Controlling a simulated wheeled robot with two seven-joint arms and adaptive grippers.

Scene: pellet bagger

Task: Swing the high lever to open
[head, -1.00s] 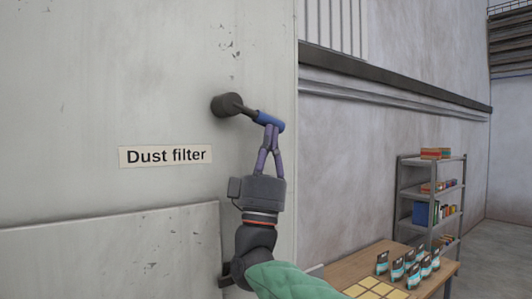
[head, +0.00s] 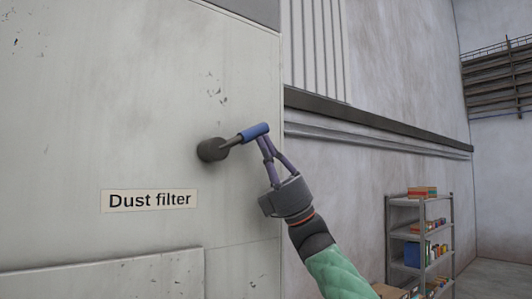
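The high lever has a dark round pivot (head: 212,149) on the pale cabinet panel, above the "Dust filter" label. Its dark arm points right and slightly up, ending in a blue handle (head: 256,131). My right gripper (head: 262,142) reaches it from below right. Its purple fingers meet at the blue handle and appear closed on it; the exact contact at the tips is partly hidden by the handle. My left gripper is not in view.
The "Dust filter" label (head: 149,201) is on the panel (head: 100,110) below the lever. A grey shelf rack (head: 419,201) with boxes stands at the lower right, well away from the lever. The space right of the panel edge looks open.

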